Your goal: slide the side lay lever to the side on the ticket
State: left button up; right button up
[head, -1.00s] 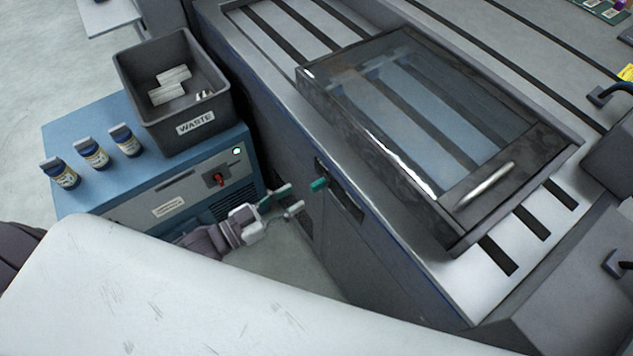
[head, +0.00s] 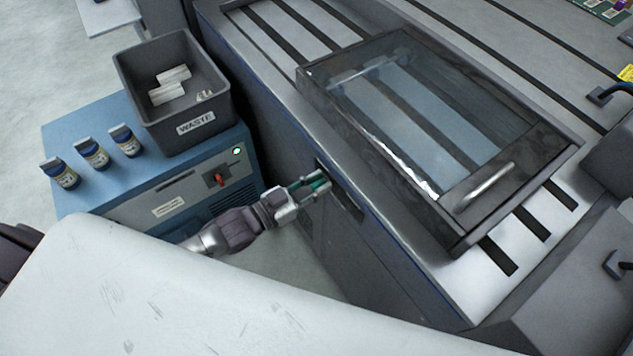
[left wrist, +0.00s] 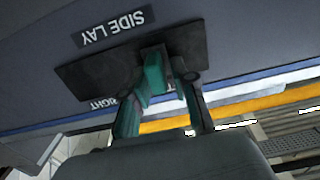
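My left gripper (head: 322,182) is at the lever in the head view. Its two fingers (left wrist: 163,100) are apart, one on each side of the lever; firm contact cannot be made out. A "RIGHT" label (left wrist: 102,104) shows near the plate's left end in the wrist view; another label is mostly hidden by the lever and fingers. No readable ticket shows. My right gripper is out of view.
The grey press (head: 385,270) carries a glass-topped cover (head: 455,245) with a handle. A blue cabinet (head: 75,130) at left holds a grey WASTE bin (head: 160,115) and several small bottles (head: 93,154). A yellow label (head: 627,72) is at the right edge.

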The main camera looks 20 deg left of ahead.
aim_at(350, 201)
pick_arm(q)
grip_shut()
jog(key=s+d+p, duration=0.1)
jog(key=d, duration=0.1)
jog(key=s+d, duration=0.2)
jog(key=s+d+p, duration=0.1)
jog(key=d, duration=0.1)
jog(key=shift+s+p, duration=0.3)
jog(key=shift+a, duration=0.1)
jog(key=o, duration=0.6)
grip_release()
jog(key=shift+o, duration=0.2)
jog(key=shift+s, duration=0.15)
jog(key=v, duration=1.1)
jog(key=shift+s+a, duration=0.3)
